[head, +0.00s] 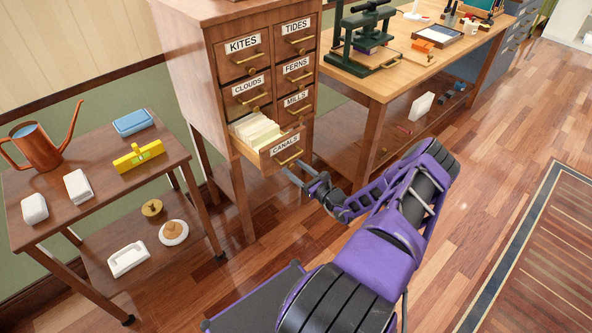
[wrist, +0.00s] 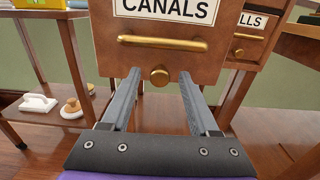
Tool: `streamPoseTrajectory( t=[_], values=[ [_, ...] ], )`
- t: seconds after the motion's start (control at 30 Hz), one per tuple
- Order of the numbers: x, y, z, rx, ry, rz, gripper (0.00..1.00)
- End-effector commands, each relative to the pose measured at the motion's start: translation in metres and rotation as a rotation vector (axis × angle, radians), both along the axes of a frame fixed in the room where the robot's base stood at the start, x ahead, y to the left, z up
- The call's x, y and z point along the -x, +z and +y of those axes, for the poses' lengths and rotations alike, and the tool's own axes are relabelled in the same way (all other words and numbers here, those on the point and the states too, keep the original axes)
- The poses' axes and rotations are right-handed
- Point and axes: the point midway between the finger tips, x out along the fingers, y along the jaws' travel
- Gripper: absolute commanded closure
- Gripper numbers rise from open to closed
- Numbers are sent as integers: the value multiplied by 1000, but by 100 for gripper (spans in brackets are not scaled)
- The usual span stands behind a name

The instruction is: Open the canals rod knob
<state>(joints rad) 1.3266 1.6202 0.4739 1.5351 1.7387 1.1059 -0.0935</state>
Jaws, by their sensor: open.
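The CANALS drawer (head: 272,144) is pulled out of the card cabinet, and cream cards show inside it. Its front carries a brass bar handle (wrist: 162,42) under the CANALS label. Below the handle is a round brass rod knob (wrist: 159,77). My gripper (wrist: 160,80) is open and empty, its two fingers pointing at the drawer front, one on each side of the knob in the wrist view. I cannot tell whether the fingertips reach the knob. In the head view my gripper (head: 290,172) is just below the drawer front, and the knob is hard to make out.
The cabinet (head: 183,70) has several other labelled drawers, shut. A cart (head: 100,205) at left holds a copper watering can (head: 42,146), a yellow level (head: 139,156) and a blue box (head: 132,122). A workbench (head: 375,85) with a green press (head: 362,38) stands right.

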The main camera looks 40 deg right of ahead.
Motion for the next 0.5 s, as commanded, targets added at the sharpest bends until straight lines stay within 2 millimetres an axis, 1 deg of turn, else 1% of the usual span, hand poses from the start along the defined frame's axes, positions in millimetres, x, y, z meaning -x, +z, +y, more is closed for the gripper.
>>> streamPoseTrajectory(
  t=[0.2, 0.37, 0.5],
  values=[
    [0, 0, 0, 0, 0, 0, 39],
    [0, 0, 0, 0, 0, 0, 68],
    [0, 0, 0, 0, 1, 0, 93]
  ],
)
